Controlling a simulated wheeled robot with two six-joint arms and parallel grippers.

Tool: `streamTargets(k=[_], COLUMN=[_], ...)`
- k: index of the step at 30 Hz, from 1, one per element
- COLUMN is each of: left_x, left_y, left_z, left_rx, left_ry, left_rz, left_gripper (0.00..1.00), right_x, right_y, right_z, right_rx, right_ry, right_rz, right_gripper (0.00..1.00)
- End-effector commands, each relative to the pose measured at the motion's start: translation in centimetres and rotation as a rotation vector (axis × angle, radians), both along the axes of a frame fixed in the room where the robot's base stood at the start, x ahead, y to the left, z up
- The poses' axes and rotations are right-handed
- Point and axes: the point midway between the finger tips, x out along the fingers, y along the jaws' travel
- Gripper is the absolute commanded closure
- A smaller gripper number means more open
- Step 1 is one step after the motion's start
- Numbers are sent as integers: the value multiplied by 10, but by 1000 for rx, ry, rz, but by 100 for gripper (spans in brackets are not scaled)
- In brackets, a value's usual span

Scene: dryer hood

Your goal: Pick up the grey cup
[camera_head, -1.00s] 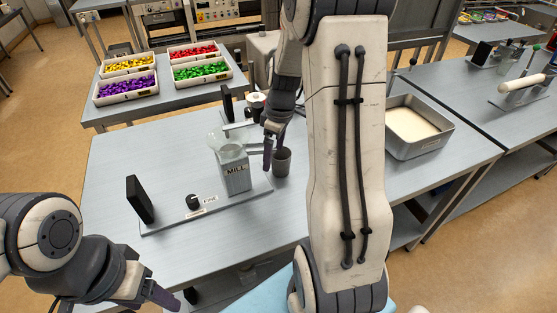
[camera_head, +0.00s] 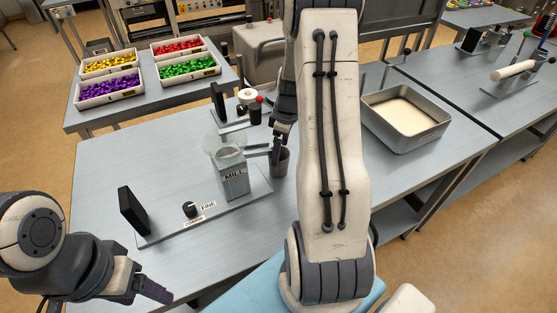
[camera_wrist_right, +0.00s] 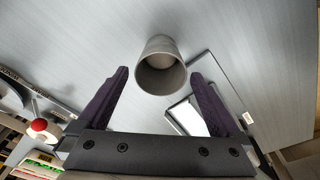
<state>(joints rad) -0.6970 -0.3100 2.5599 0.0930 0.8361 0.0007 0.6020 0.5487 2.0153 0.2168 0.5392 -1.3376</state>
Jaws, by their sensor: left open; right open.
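The grey cup (camera_head: 280,163) stands on the metal table just right of the mill (camera_head: 233,170), partly hidden by my right gripper. In the right wrist view the cup (camera_wrist_right: 161,66) shows its open mouth between and just beyond the fingertips. My right gripper (camera_head: 277,150) is at the cup; its open fingers (camera_wrist_right: 161,78) show in the wrist view on either side of the cup, with gaps on both sides. My left gripper (camera_head: 152,290) is open and empty at the lower left, off the table's front edge, far from the cup.
The mill has a clear hopper, a dial (camera_head: 190,209) and a black upright plate (camera_head: 134,212). A red-knobbed device (camera_head: 240,110) stands behind it. A metal tray of pale powder (camera_head: 402,118) is at right. Bins of coloured pieces (camera_head: 187,67) stand at back left. Table front left is clear.

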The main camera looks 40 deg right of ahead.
Motion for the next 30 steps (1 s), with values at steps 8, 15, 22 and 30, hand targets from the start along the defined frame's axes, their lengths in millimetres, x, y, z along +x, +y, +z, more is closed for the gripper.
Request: streamTargets(k=[8,15,22,30], left_x=[0,0,0,0], left_y=[0,0,0,0], left_z=[10,22,22,22], left_rx=[0,0,0,0], left_ry=[0,0,0,0], left_rz=[1,1,1,1], left_gripper=[33,33,33,33], right_x=[1,4,6,6], right_y=[2,4,4,4], right_z=[-21,-54,-64,-64], right_rx=[1,2,-1,-1], right_ry=[3,3,0,0], right_rz=[0,-1,-1,-1], right_gripper=[0,0,0,57])
